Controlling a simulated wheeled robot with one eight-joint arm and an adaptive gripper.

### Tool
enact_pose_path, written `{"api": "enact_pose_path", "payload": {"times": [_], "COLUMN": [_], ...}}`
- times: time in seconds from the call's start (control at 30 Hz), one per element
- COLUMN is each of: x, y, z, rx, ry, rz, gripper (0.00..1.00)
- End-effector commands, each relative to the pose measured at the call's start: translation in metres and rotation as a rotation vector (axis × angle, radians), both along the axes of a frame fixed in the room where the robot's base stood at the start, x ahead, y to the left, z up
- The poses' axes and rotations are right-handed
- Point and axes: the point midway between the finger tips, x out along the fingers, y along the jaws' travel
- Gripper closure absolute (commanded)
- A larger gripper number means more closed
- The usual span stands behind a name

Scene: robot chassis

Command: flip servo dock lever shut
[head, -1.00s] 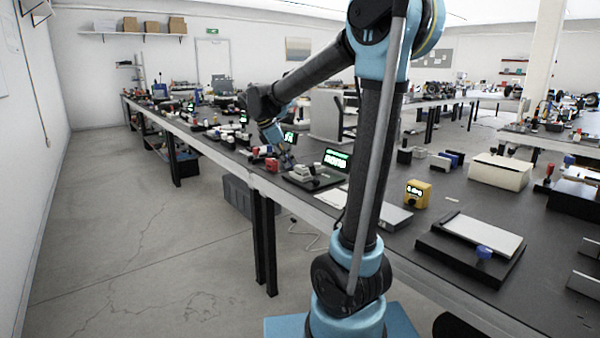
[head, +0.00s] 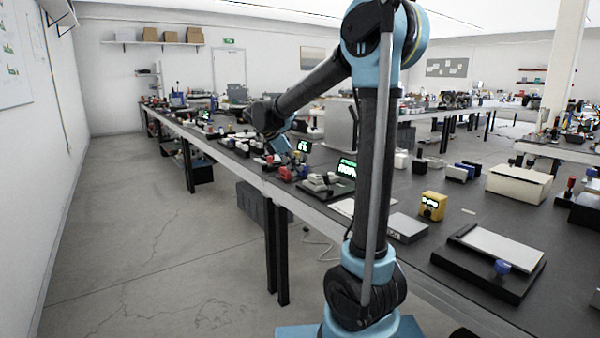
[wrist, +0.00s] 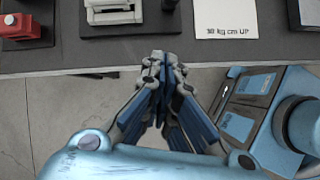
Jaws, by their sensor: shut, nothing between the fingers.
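A grey-white clamp-like device on a black base (head: 341,192), with a green-lit display (head: 346,169) behind it, stands near the bench's front edge in the head view. It looks like the servo dock. Part of it shows at the top of the wrist view (wrist: 112,12), cut off by the frame. I cannot make out its lever's position. My gripper (wrist: 163,58) is shut and empty, with its fingertips at the bench's front edge in the wrist view, just below and right of the device and apart from it. In the head view my gripper is small and partly hidden.
A red device (wrist: 22,27) stands left of the dock. A white card reading "30 kg cm UP" (wrist: 220,16) lies to the right. A yellow box with a display (head: 432,206) and a black tray with a blue knob (head: 490,262) stand farther right. Floor is open left of the bench.

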Motion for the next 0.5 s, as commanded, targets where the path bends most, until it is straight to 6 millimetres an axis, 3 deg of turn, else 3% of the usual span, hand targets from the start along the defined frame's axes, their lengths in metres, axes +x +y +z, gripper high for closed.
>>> {"api": "enact_pose_path", "payload": {"times": [0.4,0.5], "x": [0.016,0.018], "y": [-0.037,-0.048], "z": [-0.062,-0.069], "rx": [0.000,-0.001], "ry": [0.000,0.000], "rz": [-0.004,-0.003], "gripper": [1.00,1.00]}}
